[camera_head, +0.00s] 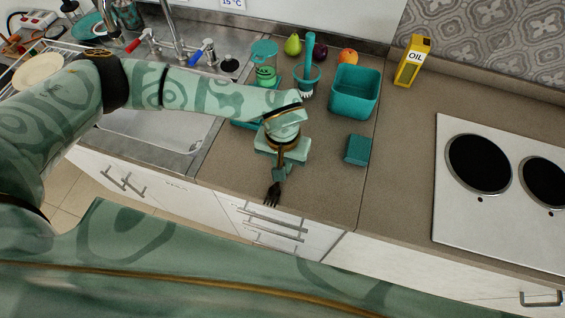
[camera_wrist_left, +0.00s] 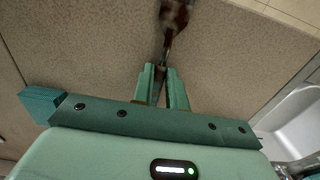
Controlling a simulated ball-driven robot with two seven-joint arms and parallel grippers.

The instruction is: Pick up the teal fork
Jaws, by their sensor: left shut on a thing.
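A fork (camera_head: 272,194) with a dark head shows at the counter's front edge in the head view, its tines toward the front. My left gripper (camera_head: 281,171) is shut on its handle, which the fingers mostly hide. In the left wrist view, the dark fork (camera_wrist_left: 172,18) runs up from between the fingertips of the left gripper (camera_wrist_left: 166,72), and its far end is cut off. No teal shows clearly on the fork. I cannot tell whether it touches the counter. My right gripper is not in view.
A teal sponge-like block (camera_head: 358,149) lies right of the gripper. A teal bin (camera_head: 354,93), a teal brush (camera_head: 309,65), fruit and an oil can (camera_head: 412,62) stand behind. The sink (camera_head: 160,128) is left, the cooktop (camera_head: 500,195) right. Counter between block and cooktop is clear.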

